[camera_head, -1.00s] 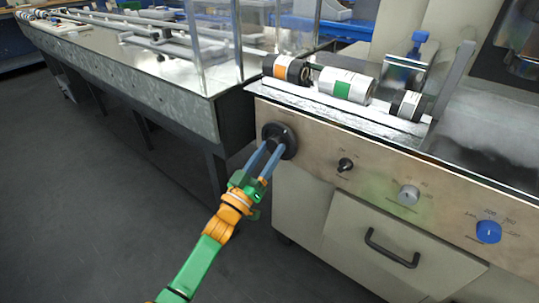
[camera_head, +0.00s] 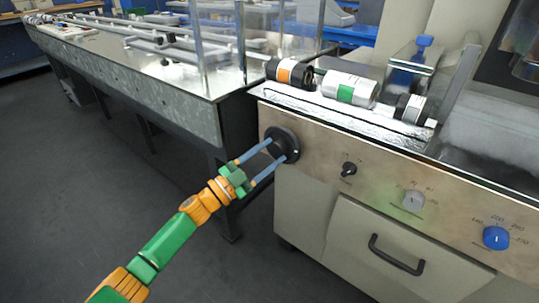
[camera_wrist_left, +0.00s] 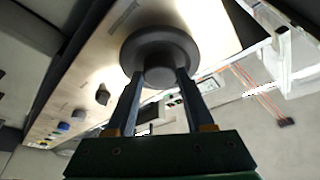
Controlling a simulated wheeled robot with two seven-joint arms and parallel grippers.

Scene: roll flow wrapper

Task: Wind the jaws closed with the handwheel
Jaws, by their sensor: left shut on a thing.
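The black handwheel (camera_head: 288,138) sits on the left end of the machine's front panel. It shows large in the left wrist view (camera_wrist_left: 158,40), with a round hub toward me. My left gripper (camera_head: 276,149) is shut on that hub, its two blue fingers on either side of it. The wrist view also shows the gripper (camera_wrist_left: 160,76) with one finger at each side of the hub. On top of the machine lie a black roll with an orange band (camera_head: 289,73) and a silver roll with a green band (camera_head: 349,88). I cannot tell which parts are the jaws. My right gripper is out of view.
Right of the handwheel, the panel carries a small black knob (camera_head: 349,169), a grey knob (camera_head: 413,201) and a blue knob (camera_head: 496,238). Below is a drawer with a black handle (camera_head: 396,256). A long metal conveyor table (camera_head: 180,100) stands at left. The floor before it is clear.

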